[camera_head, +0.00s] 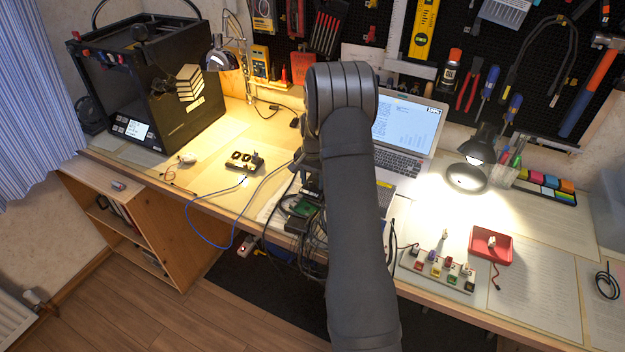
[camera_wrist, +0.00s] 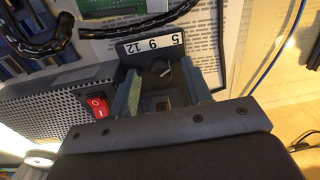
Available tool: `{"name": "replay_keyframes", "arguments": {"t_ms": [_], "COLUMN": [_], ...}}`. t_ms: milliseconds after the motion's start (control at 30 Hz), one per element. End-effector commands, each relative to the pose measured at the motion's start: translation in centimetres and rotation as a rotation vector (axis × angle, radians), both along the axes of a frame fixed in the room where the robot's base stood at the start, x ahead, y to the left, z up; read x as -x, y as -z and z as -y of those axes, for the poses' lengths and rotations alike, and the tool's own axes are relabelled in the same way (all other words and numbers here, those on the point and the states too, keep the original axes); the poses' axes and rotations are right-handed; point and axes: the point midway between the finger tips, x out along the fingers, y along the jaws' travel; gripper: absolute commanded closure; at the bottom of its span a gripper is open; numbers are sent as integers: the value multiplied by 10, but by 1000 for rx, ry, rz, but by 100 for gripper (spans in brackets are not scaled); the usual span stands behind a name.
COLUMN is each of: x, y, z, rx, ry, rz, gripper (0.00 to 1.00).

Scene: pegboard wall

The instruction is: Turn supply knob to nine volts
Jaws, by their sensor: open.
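The supply knob (camera_wrist: 160,69) is a dark round knob in the wrist view, just below a white label strip (camera_wrist: 150,46) marked 5, 9 and 12. A thin light mark shows on the knob, but I cannot tell surely which number it points to. My gripper (camera_wrist: 161,80) is open, with one blue-grey finger on each side of the knob. I cannot tell whether the fingers touch it. The supply's perforated metal case (camera_wrist: 45,118) lies to the left, with a red rocker switch (camera_wrist: 97,106). In the head view my arm hides the knob and the fingertips.
Black sleeved cables (camera_wrist: 110,30) and a green circuit board (camera_wrist: 92,20) lie close beyond the supply.

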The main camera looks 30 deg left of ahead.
Motion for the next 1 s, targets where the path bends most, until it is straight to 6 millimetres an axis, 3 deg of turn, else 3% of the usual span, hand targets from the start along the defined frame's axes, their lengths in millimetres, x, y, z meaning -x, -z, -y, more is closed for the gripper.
{"name": "replay_keyframes", "arguments": {"t_ms": [133, 367, 400, 733, 1000], "x": [0, 0, 0, 0, 0], "y": [0, 0, 0, -1, 0], "z": [0, 0, 0, 0, 0], "rx": [0, 0, 0, 0, -1], "ry": [0, 0, 0, -50, -225], "rz": [0, 0, 0, 0, -1], "gripper": [55, 98, 100, 100, 100]}}
